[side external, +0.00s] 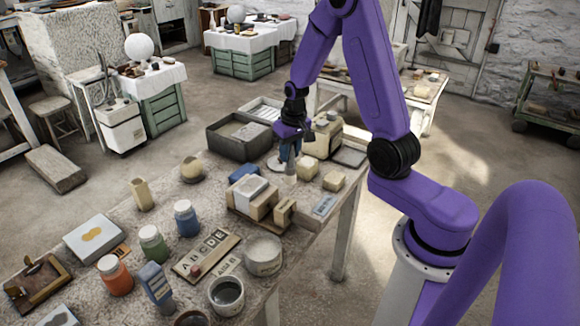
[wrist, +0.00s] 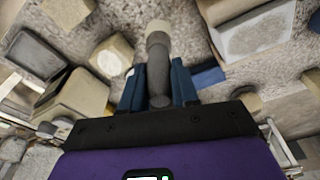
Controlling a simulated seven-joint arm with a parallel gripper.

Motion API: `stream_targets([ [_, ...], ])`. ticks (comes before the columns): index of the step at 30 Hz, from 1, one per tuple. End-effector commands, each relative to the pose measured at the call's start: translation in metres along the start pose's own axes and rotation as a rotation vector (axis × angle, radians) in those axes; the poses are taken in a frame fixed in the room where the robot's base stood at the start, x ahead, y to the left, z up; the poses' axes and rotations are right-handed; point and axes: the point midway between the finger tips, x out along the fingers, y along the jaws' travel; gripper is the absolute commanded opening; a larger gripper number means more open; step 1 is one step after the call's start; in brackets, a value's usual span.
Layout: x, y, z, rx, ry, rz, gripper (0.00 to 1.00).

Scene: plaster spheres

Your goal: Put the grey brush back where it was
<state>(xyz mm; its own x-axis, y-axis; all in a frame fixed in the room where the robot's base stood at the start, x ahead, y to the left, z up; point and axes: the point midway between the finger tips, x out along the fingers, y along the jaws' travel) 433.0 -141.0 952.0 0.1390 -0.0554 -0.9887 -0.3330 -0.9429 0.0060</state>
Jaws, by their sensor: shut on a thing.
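The grey brush (side external: 291,166) is upright in my gripper (side external: 286,151) in the side external view, low at the far end of the cluttered table (side external: 160,215). In the wrist view, the brush (wrist: 158,65) stands between the two blue fingers of my gripper (wrist: 157,88), which are shut on it. A pale part (wrist: 158,28) of the brush points away from the wrist. I cannot tell whether its lower end touches the table. The place where it stood before is not clear from these frames.
Beige blocks (side external: 307,167) stand close to the right of the brush. Wooden blocks with a white-topped piece (side external: 250,188) lie in front. A dark grey basin (side external: 220,145) is to the left. Jars (side external: 187,218), a letter board (side external: 205,255) and bowls (side external: 264,255) fill the nearer table.

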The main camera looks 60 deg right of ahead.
Motion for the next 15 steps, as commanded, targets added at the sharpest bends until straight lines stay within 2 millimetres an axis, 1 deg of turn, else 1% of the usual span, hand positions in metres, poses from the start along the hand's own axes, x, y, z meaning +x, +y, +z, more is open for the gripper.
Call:
stream_targets([
  [4, 0.012, 0.0, 0.003, -0.001, -0.004, 0.0, 0.0],
  [9, 0.032, 0.0, 0.006, -0.002, -0.005, 0.0, 0.0],
  [12, 0.037, 0.0, 0.006, -0.001, -0.002, 0.0, 0.0],
  [15, 0.038, 0.0, 0.006, -0.001, 0.0, 0.0, 0.0],
])
